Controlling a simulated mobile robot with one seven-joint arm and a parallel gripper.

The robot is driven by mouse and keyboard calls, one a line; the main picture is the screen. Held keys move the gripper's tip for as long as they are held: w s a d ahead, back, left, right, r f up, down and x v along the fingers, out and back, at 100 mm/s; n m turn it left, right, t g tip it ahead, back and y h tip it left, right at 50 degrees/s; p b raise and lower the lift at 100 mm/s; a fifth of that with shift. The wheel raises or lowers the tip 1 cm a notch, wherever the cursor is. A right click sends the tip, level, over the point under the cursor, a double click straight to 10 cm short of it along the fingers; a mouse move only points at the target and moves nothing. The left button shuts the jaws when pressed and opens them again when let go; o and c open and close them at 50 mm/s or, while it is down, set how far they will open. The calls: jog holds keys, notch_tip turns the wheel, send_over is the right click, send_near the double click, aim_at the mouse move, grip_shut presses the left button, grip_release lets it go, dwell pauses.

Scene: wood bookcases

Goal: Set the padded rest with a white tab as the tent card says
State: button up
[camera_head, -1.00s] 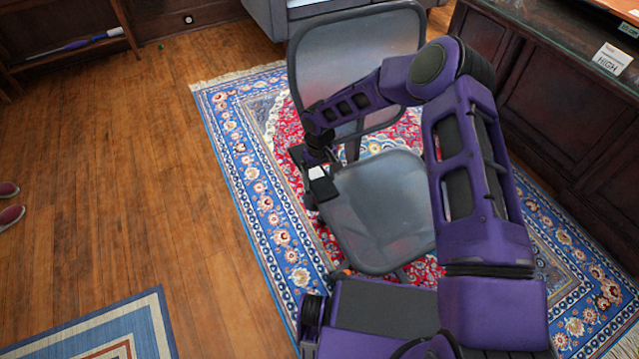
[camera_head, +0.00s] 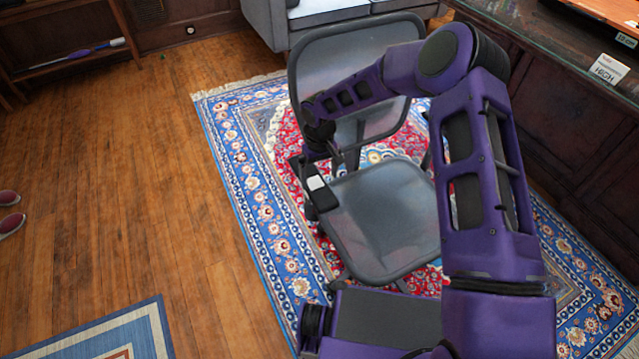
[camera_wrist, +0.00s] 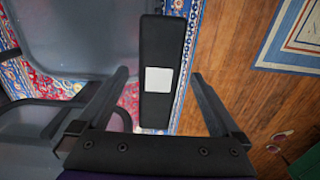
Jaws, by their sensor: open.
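The padded rest (camera_head: 322,199) is a black armrest pad with a white tab (camera_head: 316,183), on the left side of a grey mesh office chair. In the wrist view the pad (camera_wrist: 161,45) stands upright in the picture, with its white tab (camera_wrist: 158,80) facing me. My gripper (camera_head: 333,163) is at the back end of the pad. In the wrist view its open fingers (camera_wrist: 160,75) lie one on each side of the pad, with gaps on both sides. The tent card (camera_head: 611,68) on the right-hand cabinet top reads HIGH; its smaller upper line is hard to read.
The chair seat (camera_head: 382,220) and backrest (camera_head: 345,70) are close beside my arm. The chair stands on a patterned rug (camera_head: 262,205). A dark cabinet (camera_head: 560,110) is at right, a grey sofa (camera_head: 265,20) behind. Wooden floor (camera_head: 120,190) at left is largely clear.

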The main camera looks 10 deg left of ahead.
notch_tip(320, 180, up, 12)
jog(key=p, duration=0.1)
jog(key=shift+r, duration=0.15)
dwell(0.3)
